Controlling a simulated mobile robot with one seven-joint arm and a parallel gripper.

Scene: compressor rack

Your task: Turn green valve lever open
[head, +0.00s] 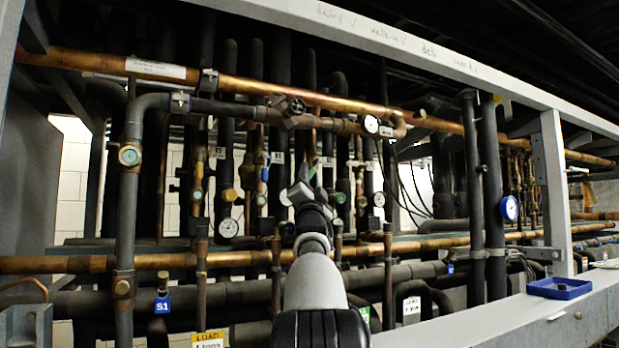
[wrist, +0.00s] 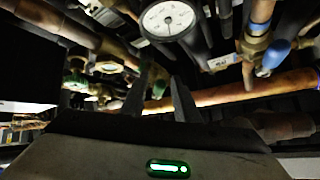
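My gripper (head: 303,188) reaches up among the pipes in the middle of the head view, with its fingers partly lost against dark pipework. A green valve part (wrist: 75,82) shows left of the fingers in the wrist view, on brass fittings and apart from the fingers. Small green fittings (head: 338,198) also show just right of my gripper in the head view. I cannot tell which green part is the lever or how it is turned.
A round gauge (wrist: 167,19) lies beyond the fingers. A blue-handled brass valve (wrist: 272,56) is at right, near a copper pipe (wrist: 232,92). Copper pipes (head: 100,264) cross the rack. A blue tray (head: 559,288) sits on the front beam.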

